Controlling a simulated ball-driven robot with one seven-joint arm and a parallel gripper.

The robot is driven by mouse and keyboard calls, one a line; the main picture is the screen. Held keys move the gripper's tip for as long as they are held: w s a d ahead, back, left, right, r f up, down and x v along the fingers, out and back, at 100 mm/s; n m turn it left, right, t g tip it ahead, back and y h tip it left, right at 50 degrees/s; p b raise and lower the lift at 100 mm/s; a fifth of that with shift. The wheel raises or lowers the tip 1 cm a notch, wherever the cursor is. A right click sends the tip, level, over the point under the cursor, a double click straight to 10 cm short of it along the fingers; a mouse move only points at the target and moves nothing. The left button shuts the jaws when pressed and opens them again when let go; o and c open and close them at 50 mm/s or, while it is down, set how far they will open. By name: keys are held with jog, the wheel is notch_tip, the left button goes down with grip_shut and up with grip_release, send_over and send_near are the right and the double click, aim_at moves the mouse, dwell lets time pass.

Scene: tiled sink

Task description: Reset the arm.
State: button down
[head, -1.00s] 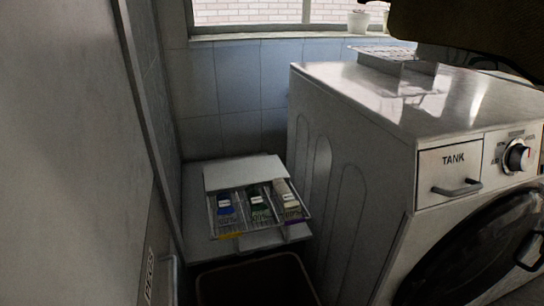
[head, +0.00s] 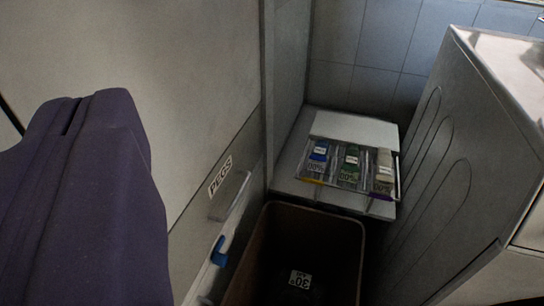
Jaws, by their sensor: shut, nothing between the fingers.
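My gripper does not show in the head view; no fingertips can be made out. The task names no other object.
A dark purple cloth-like shape (head: 85,205) fills the lower left, close by. A panel label reads PEGS (head: 220,175); a blue object (head: 218,251) sits below. A brown-rimmed bin (head: 362,250) stands below a divided tray (head: 312,180). The white machine (head: 445,150) bounds the right.

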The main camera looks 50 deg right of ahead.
jog(key=s+a+r+n+t+y, duration=0.1)
jog(key=s+a+r+y, duration=0.1)
jog(key=a+r, duration=1.05)
jog(key=s+a+r+n+y, duration=0.2)
jog(key=a+r+y, duration=0.1)
jog(key=a+r, duration=0.95)
jog(key=s+a+r+n+y, duration=0.2)
jog(key=s+a+r, duration=0.5)
jog(key=s+a, duration=0.2)
jog(key=s+a+r+n+y, duration=0.1)
jog(key=s+a+r+y, duration=0.1)
jog(key=s+a+r, duration=0.6)
jog(key=s+a, duration=0.1)
jog(key=s, duration=0.3)
jog(key=shift+s+r+n+g+y, duration=0.2)
jog(key=shift+s+n+g+y, duration=0.1)
jog(key=shift+s+n+y, duration=0.1)
jog(key=shift+a, duration=0.15)
